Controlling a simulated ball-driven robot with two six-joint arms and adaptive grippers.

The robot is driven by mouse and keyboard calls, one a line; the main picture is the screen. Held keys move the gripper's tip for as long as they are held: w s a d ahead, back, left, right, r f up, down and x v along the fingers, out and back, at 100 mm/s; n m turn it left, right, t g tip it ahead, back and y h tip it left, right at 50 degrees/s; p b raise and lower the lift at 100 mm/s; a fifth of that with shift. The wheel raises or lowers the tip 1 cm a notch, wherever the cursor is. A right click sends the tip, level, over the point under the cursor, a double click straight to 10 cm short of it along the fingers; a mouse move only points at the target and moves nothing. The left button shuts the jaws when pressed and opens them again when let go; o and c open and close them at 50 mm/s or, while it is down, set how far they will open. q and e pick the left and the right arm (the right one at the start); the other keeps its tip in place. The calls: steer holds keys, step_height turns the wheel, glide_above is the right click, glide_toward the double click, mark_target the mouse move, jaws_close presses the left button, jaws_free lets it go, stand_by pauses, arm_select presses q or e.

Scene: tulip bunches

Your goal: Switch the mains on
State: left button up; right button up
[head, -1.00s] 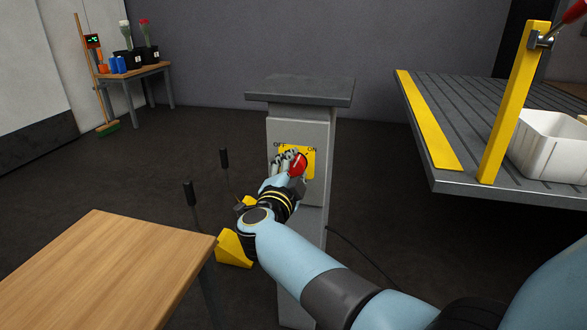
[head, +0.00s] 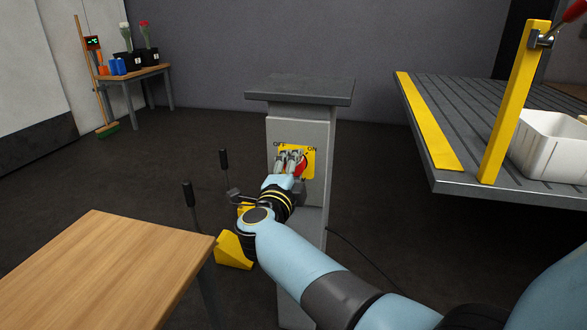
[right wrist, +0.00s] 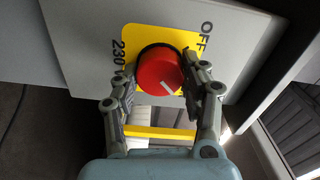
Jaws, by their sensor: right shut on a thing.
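The red mains knob (head: 304,167) sits on a yellow plate (head: 312,156) marked OFF at left and ON at right, on the front of a grey pillar (head: 313,200). My right gripper (head: 290,163) is at the knob and covers much of it in the head view. In the right wrist view the round red knob (right wrist: 158,72) shows between the two fingers of the gripper (right wrist: 165,92), which is shut on it. A short white mark shows on the knob; OFF is at upper right there, and ON is hidden. My left gripper is not in view.
A wooden table (head: 100,265) stands at front left, with two black levers on a yellow base (head: 234,250) beside it. A grooved bench (head: 470,120) with a white bin (head: 550,145) and yellow post is at right. A cable runs on the floor right of the pillar.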

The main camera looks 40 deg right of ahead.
steer(key=shift+f, duration=0.15)
steer(key=o, duration=1.2)
steer(key=shift+c, duration=0.2)
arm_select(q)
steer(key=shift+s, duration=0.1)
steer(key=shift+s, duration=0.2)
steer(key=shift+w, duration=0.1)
